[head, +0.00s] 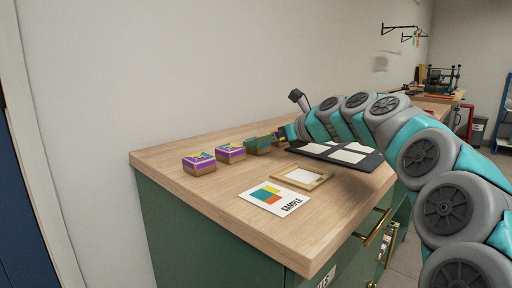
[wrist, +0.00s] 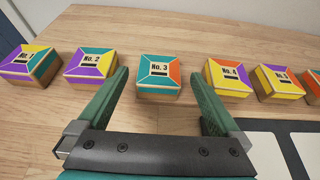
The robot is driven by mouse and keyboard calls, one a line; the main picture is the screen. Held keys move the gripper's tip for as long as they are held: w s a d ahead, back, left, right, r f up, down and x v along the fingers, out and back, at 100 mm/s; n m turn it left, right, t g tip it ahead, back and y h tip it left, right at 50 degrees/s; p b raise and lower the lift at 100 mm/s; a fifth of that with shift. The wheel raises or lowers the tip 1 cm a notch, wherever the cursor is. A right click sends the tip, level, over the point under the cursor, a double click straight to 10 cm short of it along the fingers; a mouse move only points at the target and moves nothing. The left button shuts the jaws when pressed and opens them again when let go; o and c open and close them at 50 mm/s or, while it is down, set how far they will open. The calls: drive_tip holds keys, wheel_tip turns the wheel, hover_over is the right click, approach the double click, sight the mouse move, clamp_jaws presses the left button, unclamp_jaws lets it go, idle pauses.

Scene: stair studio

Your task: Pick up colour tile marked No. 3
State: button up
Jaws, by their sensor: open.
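The colour tile marked No. 3 (wrist: 160,72) sits on the wooden worktop in the middle of the wrist view. It is a small block with a teal and orange top, a white label and wooden sides. My gripper (wrist: 160,80) is open, with one green finger on each side of the near part of the tile. I cannot tell whether either finger touches it. In the head view my arm reaches over the counter from the right, and its end hides part of the tile row.
Tiles No. 2 (wrist: 90,64) and No. 4 (wrist: 228,76) flank it closely, with No. 1 (wrist: 28,62) and No. 5 (wrist: 278,80) beyond. A dark tray (head: 374,159) with white cards, a wooden frame (head: 322,182) and a sample card (head: 293,200) lie on the counter (head: 215,200).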

drive_tip(key=x, duration=0.4)
drive_tip(key=shift+s+f, duration=0.1)
drive_tip(key=shift+f, duration=0.3)
drive_tip(key=shift+r, duration=0.1)
drive_tip(key=c, duration=1.4)
